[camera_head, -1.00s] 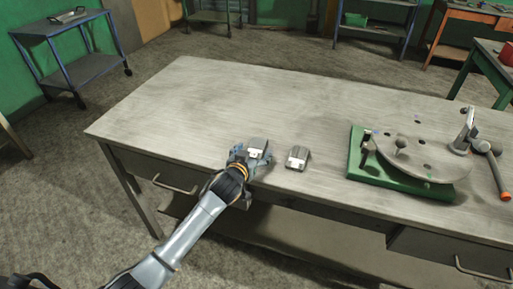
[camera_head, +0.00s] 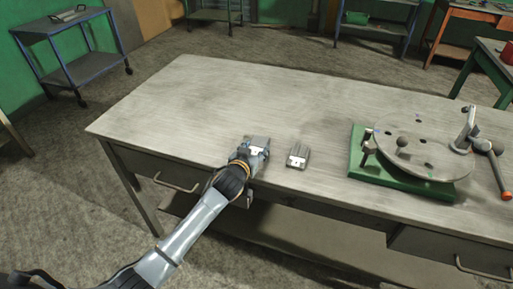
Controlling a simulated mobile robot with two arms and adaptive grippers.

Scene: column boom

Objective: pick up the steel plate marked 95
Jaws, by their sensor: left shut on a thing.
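Two small steel plates with white labels are at the front of the workbench (camera_head: 210,100). One plate (camera_head: 257,142) is at the fingers of my left gripper (camera_head: 252,151), which is shut on it; the gripper hides part of this plate. The other plate (camera_head: 298,156) lies on the bench a little to the right, apart from the gripper. The marks on both labels are too small to read. I cannot tell whether the held plate is off the bench top. My right gripper is not in view.
A green-based fixture with a round steel disc (camera_head: 425,152) and an orange-ended lever (camera_head: 497,172) stands on the right of the bench. The bench's left and back areas are clear. A blue cart (camera_head: 88,66) stands at the far left.

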